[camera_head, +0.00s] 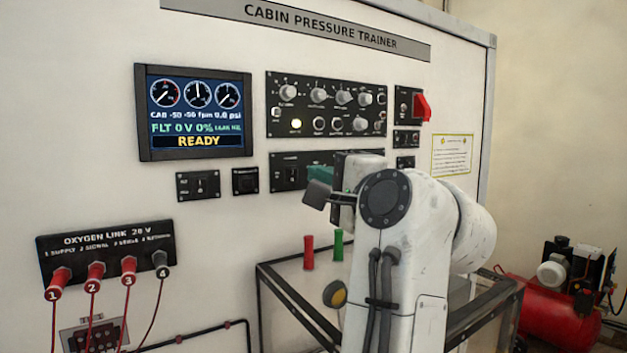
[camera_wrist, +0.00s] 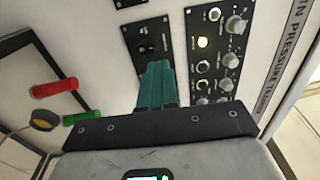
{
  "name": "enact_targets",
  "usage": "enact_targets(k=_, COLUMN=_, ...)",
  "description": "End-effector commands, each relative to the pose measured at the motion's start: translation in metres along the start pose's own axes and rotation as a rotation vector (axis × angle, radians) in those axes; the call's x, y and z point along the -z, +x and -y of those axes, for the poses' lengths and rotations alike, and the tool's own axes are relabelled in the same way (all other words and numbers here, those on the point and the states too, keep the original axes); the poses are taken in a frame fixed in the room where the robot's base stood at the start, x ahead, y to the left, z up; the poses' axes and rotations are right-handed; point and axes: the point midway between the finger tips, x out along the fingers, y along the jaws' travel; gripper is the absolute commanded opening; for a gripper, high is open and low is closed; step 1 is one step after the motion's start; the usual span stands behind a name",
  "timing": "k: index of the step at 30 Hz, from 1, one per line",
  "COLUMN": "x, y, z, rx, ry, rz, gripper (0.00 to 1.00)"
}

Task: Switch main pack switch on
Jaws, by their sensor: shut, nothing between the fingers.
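The small switch panel (camera_head: 291,172) sits below the knob panel, partly hidden behind my gripper. It carries a dark switch at its left; its labels are too small to read, so I cannot tell which switch is the main pack switch. The same panel (camera_wrist: 148,45) shows in the wrist view just beyond my fingertips. My gripper (camera_head: 320,174) has teal fingers, shut and empty, in front of this panel. In the wrist view the shut fingers (camera_wrist: 157,68) point toward the panel; I cannot tell whether they touch it. The display (camera_head: 197,112) reads READY and 0 V.
The knob panel (camera_head: 326,104) has one lit yellow button. A red guard (camera_head: 422,107) sticks out at the right. Plugged cables hang from the oxygen link panel (camera_head: 105,250) at left.

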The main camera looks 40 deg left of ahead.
Motion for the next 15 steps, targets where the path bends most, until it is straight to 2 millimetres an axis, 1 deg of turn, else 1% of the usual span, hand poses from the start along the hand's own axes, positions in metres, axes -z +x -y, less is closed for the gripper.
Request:
enact_targets(k=1, x=0.001, y=-0.008, z=0.002, rx=0.006, ry=-0.002, rz=-0.003, gripper=0.0)
enact_targets(k=9, x=0.001, y=-0.05, z=0.011, rx=0.005, ry=-0.003, rz=-0.004, gripper=0.0)
enact_targets(k=12, x=0.002, y=-0.062, z=0.015, rx=0.005, ry=-0.003, rz=-0.004, gripper=0.0)
enact_targets(k=15, x=0.001, y=-0.069, z=0.018, rx=0.004, ry=-0.001, rz=-0.003, gripper=0.0)
